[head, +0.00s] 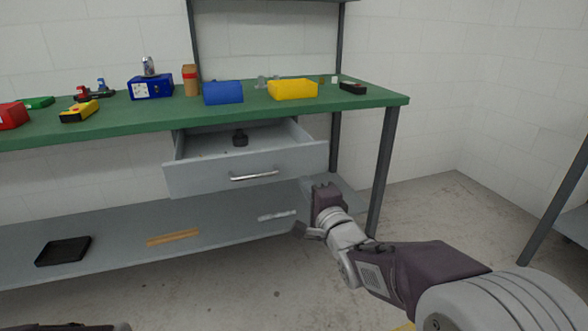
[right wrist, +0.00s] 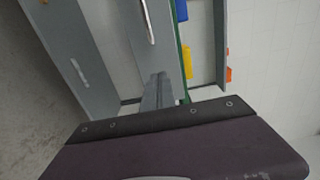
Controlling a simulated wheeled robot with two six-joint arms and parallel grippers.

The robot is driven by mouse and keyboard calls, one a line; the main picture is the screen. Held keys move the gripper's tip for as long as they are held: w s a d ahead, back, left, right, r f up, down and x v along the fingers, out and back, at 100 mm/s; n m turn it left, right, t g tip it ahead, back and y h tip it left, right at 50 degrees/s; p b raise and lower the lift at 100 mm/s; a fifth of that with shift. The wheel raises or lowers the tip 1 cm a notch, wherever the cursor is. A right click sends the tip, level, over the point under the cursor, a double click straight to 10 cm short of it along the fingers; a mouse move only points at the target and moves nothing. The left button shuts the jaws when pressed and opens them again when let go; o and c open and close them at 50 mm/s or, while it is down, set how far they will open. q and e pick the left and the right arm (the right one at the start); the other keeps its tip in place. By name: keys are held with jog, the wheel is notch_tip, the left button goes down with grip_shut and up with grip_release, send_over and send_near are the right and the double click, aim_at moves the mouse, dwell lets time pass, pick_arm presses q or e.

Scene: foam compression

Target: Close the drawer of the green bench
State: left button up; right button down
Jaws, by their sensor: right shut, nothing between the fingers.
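The green bench (head: 130,114) stands against the wall. The bar handle (head: 254,176) is on the drawer front. My right gripper (head: 322,188) is by the drawer front's right end, right of the handle; whether they touch is unclear. In the right wrist view its fingers (right wrist: 157,90) are shut and empty, with the drawer front (right wrist: 140,50) and handle (right wrist: 147,20) beyond.
A blue bin (head: 223,93), a yellow bin (head: 293,89) and several tools stand on the bench top. A lower shelf (head: 110,244) holds a black tray (head: 63,251). A bench leg (head: 382,170) stands right of my gripper. Floor in front is open.

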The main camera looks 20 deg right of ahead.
aim_at(290, 163)
jog(key=w, duration=0.2)
jog(key=w+b, duration=0.1)
jog(key=w, duration=0.2)
jog(key=w+b, duration=0.1)
jog(key=w, duration=0.2)
jog(key=shift+w+a+f, duration=0.15)
jog(key=shift+f, duration=0.15)
jog(key=shift+w+r+b, duration=0.1)
jog(key=shift+w+b, duration=0.2)
jog(key=shift+w, duration=0.35)
